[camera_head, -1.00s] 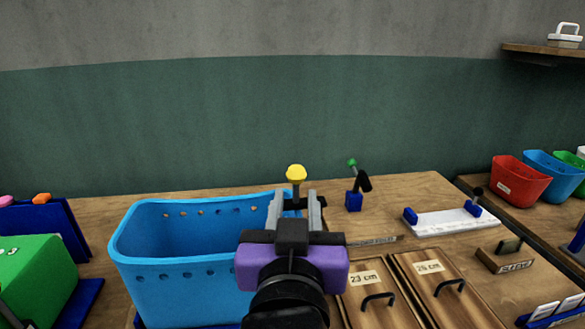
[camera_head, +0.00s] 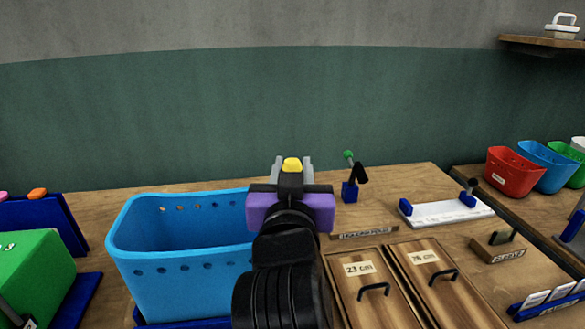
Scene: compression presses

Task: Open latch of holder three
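A yellow knob (camera_head: 292,164) shows between the two fingertips of my gripper (camera_head: 293,168). The gripper has a purple body and grey fingers, one on each side of the knob. Whether the fingers touch the knob is unclear. My gripper and arm hide the stem and base below it. To the right, a small blue holder (camera_head: 350,193) stands on the table with a black lever and a green knob (camera_head: 348,155). I cannot read any number that marks holder three.
A blue basket (camera_head: 185,235) stands close to my gripper on the left. Two wooden lids with handles, labelled 23 cm (camera_head: 358,268) and 26 cm (camera_head: 424,256), lie at the front right. A white plate with blue ends (camera_head: 445,212) lies farther right. Table behind the blue holder is clear.

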